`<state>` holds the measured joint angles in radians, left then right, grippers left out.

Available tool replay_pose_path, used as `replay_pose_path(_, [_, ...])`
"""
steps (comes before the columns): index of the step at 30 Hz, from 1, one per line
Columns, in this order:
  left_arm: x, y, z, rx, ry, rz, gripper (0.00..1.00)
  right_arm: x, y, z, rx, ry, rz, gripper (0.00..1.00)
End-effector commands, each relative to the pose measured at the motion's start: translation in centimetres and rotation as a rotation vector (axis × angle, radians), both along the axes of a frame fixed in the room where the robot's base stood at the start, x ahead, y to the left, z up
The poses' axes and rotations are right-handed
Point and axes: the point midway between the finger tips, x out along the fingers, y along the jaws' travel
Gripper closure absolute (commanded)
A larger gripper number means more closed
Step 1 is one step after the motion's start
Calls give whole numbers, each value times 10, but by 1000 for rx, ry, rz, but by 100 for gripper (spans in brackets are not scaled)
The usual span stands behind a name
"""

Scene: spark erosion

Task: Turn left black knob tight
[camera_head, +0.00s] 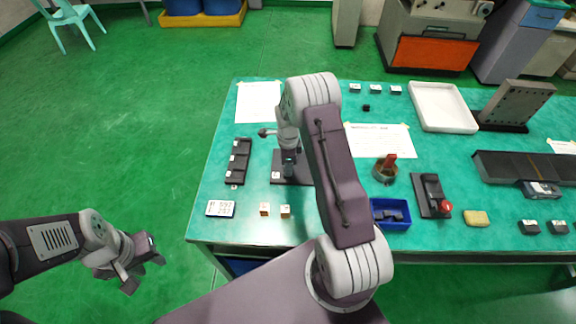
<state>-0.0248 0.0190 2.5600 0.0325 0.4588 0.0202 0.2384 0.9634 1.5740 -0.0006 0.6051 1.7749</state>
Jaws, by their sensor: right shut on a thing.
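A dark fixture with a flat base plate (304,170) stands on the green table, left of its middle. My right gripper (289,169) points down over this fixture and is shut on a small dark part there, which I take for the left black knob. The fingers and arm hide most of that knob, so its turn cannot be read. My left gripper (143,273) hangs over the floor, left of the table. Its fingers are apart and nothing is between them.
A black tray (238,162) lies left of the fixture. Small blocks (265,209) and a white card (220,208) lie near the front edge.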

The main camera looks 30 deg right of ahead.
Motion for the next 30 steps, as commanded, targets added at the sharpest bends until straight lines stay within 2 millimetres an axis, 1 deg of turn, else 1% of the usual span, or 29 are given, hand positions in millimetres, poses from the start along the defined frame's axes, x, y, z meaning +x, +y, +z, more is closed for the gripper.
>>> replay_pose_path(2, [0,0,0,0,0,0,64,1,0,1,0,-3,-2,100])
replay_pose_path(3, [0,0,0,0,0,0,64,1,0,1,0,-3,-2,67])
replay_pose_path(5, [0,0,0,0,0,0,64,1,0,1,0,-3,-2,50])
replay_pose_path(6, [0,0,0,0,0,0,64,1,0,1,0,-3,-1,48])
replay_pose_path(14, [0,0,0,0,0,0,64,1,0,1,0,-2,-1,48])
replay_pose_path(16, [0,0,-1,0,0,0,64,1,0,5,0,-3,0,48])
replay_pose_path(17, [0,0,-2,0,0,0,64,2,0,9,-1,-5,0,48])
replay_pose_path(19, [0,0,-4,0,0,0,64,2,0,22,-1,-6,0,48])
replay_pose_path(24, [0,0,-9,0,0,0,64,2,0,61,-1,-7,-1,48])
replay_pose_path(27, [0,0,-10,0,0,0,64,1,0,78,-1,-5,-1,48])
replay_pose_path(30, [0,0,-11,0,0,0,64,1,0,88,-1,-4,-1,48])
